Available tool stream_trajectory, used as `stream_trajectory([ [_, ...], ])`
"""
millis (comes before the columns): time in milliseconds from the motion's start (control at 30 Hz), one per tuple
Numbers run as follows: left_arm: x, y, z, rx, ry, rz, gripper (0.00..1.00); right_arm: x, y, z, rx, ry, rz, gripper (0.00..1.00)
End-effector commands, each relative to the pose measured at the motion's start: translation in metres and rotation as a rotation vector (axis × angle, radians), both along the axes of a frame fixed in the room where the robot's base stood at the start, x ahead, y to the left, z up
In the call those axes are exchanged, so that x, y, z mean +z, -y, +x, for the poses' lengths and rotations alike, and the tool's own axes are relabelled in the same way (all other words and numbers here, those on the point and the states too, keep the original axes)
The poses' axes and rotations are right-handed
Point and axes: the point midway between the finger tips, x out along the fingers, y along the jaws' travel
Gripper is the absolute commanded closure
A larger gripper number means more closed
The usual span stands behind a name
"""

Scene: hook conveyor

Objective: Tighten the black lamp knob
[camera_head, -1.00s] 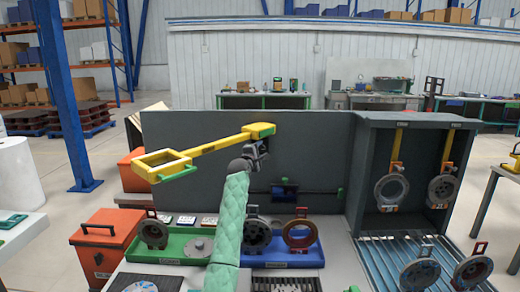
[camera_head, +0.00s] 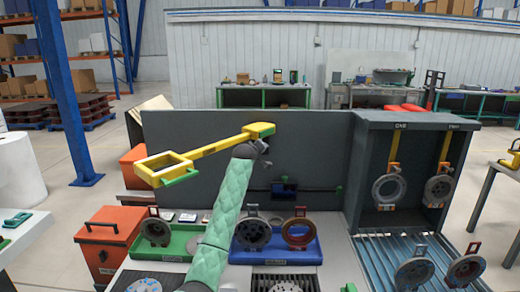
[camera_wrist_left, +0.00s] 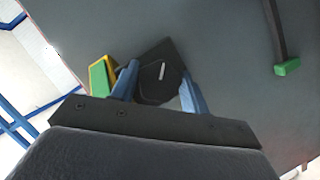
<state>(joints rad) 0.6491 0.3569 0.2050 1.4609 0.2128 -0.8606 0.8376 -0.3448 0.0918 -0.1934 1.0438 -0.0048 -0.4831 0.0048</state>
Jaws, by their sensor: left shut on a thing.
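The black lamp knob (camera_wrist_left: 158,72) shows in the left wrist view as a dark angular block with a short white mark. My left gripper (camera_wrist_left: 160,90) is shut on it, one blue finger on each side. In the head view my left gripper (camera_head: 260,149) is at the grey back panel, just below the right end of the yellow lamp arm (camera_head: 217,147); there the gripper and wrist hide the knob. The lamp's rectangular yellow head (camera_head: 151,164) hangs out to the left with a green tab. My right gripper is not in view.
The grey panel (camera_head: 310,150) stands behind the bench. Green (camera_head: 180,243) and blue (camera_head: 309,252) trays with ring parts lie below. A grey cabinet (camera_head: 412,122) with hanging rings stands right, an orange box (camera_head: 106,243) left. A small green-ended bar (camera_head: 338,191) juts from the panel.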

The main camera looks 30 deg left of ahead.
Motion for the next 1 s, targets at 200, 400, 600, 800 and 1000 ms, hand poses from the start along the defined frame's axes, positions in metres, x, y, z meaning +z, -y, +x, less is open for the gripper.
stream_trajectory([
  [200, -0.001, 0.001, 0.0, -0.002, -0.112, 0.176, 0.77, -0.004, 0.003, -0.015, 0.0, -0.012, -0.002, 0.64],
  [400, -0.001, 0.001, 0.0, -0.001, -0.21, 0.338, 0.77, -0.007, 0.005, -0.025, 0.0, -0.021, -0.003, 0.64],
  [600, -0.002, 0.001, 0.0, -0.001, -0.31, 0.499, 0.77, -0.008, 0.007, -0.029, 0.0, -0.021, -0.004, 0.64],
  [800, -0.002, 0.001, 0.0, -0.001, -0.409, 0.661, 0.77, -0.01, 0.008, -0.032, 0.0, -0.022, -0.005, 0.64],
  [1000, -0.003, 0.001, 0.0, -0.001, -0.508, 0.823, 0.77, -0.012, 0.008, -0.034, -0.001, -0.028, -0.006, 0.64],
])
